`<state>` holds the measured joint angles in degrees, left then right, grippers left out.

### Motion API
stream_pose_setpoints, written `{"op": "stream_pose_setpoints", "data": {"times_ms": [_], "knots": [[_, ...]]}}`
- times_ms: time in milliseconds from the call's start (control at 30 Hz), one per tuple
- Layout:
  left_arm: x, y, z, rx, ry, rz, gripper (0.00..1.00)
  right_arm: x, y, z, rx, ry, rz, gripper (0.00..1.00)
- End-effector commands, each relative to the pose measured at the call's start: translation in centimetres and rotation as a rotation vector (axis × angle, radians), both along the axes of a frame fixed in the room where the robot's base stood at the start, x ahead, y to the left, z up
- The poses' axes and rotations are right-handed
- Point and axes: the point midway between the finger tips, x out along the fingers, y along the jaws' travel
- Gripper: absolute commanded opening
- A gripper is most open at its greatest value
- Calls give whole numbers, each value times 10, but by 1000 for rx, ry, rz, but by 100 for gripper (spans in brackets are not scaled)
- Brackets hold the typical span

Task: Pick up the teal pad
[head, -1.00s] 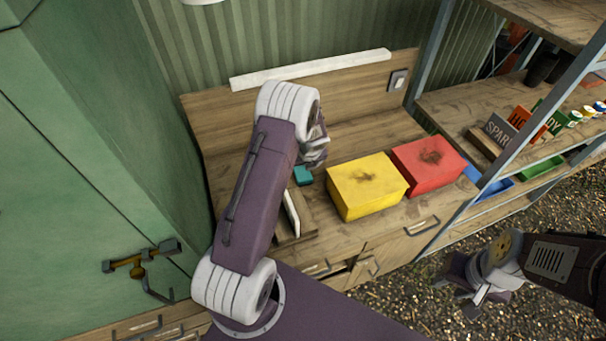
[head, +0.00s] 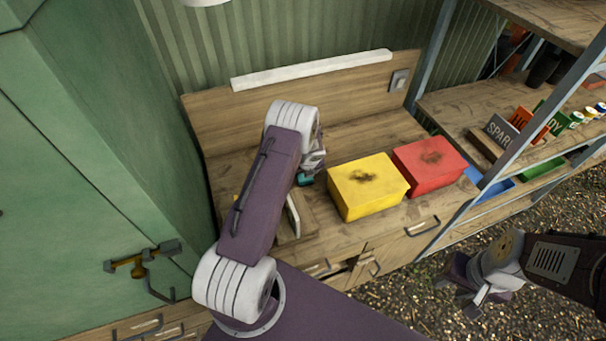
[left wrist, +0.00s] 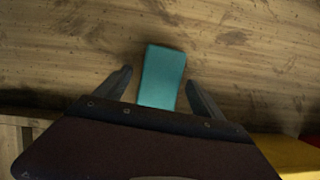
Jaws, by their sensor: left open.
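The teal pad (left wrist: 162,76) lies on the wooden worktop. In the left wrist view it sits between the two spread fingers of my left gripper (left wrist: 160,90), with a gap on each side. In the head view only a small part of the teal pad (head: 305,180) shows below my left gripper (head: 314,168), which hides the rest. My left gripper is open and empty. My right gripper (head: 478,294) hangs over the gravel floor at the lower right, away from the worktop; its fingers are not clear.
A yellow box (head: 368,190) and a red box (head: 429,162) stand on the worktop right of the pad. A wooden tray (head: 308,222) with a pale item lies nearer the front. A green cabinet (head: 80,180) is at left, a shelf unit (head: 455,105) at right.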

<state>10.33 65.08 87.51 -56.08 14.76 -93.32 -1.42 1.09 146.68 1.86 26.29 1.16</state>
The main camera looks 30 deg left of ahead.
Motion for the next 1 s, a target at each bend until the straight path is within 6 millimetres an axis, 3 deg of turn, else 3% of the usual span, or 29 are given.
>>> {"op": "stream_pose_setpoints", "data": {"times_ms": [267, 500, 767, 1000], "knots": [[0, 0, -4, 0, 0, 0, 78, 0, 0, -3, 0, 0, 0, 36], [0, 0, -4, 0, 0, 0, 11, 0, 0, -2, 0, 0, 0, 36], [0, 0, 4, 1, -1, 0, 11, 0, 0, 3, 0, 0, 0, 36], [1, 0, 60, 1, -4, 0, 11, 0, 0, 14, 0, 0, 0, 36]]}}
